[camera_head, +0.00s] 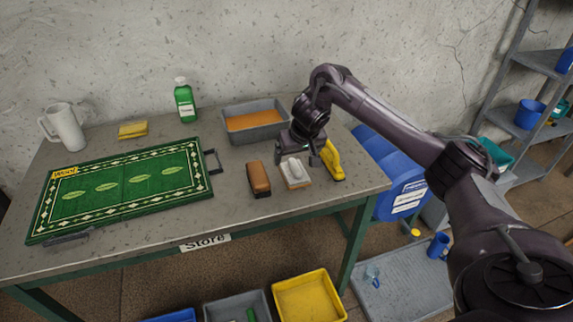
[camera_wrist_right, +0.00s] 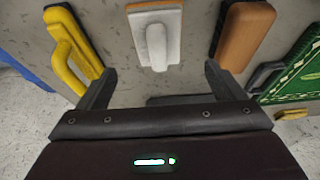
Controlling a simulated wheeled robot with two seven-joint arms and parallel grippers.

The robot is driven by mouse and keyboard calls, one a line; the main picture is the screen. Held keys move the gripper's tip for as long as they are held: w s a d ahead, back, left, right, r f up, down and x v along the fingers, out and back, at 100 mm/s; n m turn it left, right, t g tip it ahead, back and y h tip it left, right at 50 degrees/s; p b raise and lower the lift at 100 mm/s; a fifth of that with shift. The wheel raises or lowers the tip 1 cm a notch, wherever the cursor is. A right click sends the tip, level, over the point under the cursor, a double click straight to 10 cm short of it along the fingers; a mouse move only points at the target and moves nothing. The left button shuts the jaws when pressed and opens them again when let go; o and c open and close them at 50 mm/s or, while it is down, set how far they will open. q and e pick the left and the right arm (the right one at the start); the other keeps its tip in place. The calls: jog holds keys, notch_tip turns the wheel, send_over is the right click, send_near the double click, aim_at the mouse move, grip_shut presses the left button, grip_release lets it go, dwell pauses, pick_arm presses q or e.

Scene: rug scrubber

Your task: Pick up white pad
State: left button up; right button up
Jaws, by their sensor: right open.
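The white pad (camera_head: 295,174) lies on the grey table between a brown block brush (camera_head: 259,179) and a yellow-handled tool (camera_head: 332,160). In the right wrist view the white pad (camera_wrist_right: 156,40) shows its raised white handle, ahead of the jaws and roughly centred between them. My right gripper (camera_head: 296,156) is open and empty, above the table just behind the pad; in the wrist view its two fingers (camera_wrist_right: 158,85) are spread apart. The pad looks apart from the fingers. My left gripper is in neither view.
The green rug (camera_head: 130,186) lies on the table's left half. A grey tray of orange liquid (camera_head: 254,121), a green bottle (camera_head: 184,100), a white jug (camera_head: 64,127) and a yellow sponge (camera_head: 132,130) stand behind. A yellow bin (camera_head: 308,297) is below the front edge.

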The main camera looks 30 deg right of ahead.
aim_at(295, 165)
jog(key=x, duration=0.3)
jog(key=shift+s+d+f, duration=0.1)
jog(key=shift+s+f, duration=0.15)
jog(key=shift+f, duration=0.05)
jog(key=x, duration=0.2)
jog(key=shift+w+f, duration=0.25)
jog(key=shift+f, duration=0.1)
jog(key=shift+w+f, duration=0.15)
jog(key=shift+f, duration=0.15)
jog(key=shift+d+f, duration=0.1)
jog(key=c, duration=1.1)
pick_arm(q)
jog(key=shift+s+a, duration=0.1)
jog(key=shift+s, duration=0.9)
